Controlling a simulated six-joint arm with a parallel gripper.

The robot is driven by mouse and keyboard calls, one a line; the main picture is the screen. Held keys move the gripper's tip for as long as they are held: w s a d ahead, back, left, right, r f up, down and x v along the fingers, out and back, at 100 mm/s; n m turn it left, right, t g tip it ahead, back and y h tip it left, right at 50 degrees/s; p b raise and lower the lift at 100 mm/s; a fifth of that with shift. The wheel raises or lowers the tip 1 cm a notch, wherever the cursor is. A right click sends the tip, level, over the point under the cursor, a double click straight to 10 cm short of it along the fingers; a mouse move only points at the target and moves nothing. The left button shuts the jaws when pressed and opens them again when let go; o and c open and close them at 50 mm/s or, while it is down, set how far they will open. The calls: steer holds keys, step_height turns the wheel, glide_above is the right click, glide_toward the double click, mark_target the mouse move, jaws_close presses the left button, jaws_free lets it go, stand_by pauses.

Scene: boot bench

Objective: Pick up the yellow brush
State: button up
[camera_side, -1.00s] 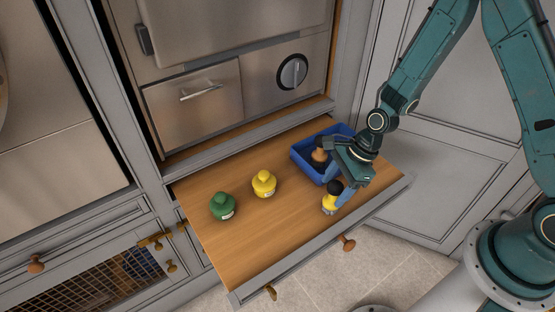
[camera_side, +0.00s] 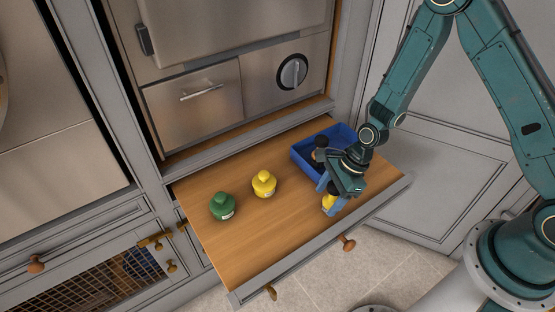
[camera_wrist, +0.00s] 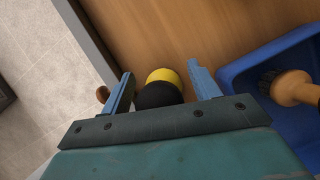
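The yellow brush (camera_side: 328,201) stands on the wooden board near its front right, mostly hidden by my gripper in the side view. In the wrist view its yellow part (camera_wrist: 163,76) and round black top (camera_wrist: 158,95) show between my two fingers. My gripper (camera_wrist: 158,85) is open, pointing down, with one blue finger on each side of the brush. A gap shows between the brush and the right finger; the left finger is also apart from it. My gripper (camera_side: 328,195) is low over the board.
A blue tray (camera_side: 343,134) beside my gripper holds a brush with a wooden handle (camera_wrist: 292,88). A yellow bottle (camera_side: 264,184) and a green bottle (camera_side: 222,206) stand to the left on the board (camera_side: 256,238). A raised grey front edge (camera_side: 300,262) borders the board.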

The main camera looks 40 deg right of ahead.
steer(key=c, duration=1)
steer(key=shift+r, duration=0.15)
step_height(320, 180, up, 20)
steer(key=shift+f, duration=0.15)
stand_by(0.7)
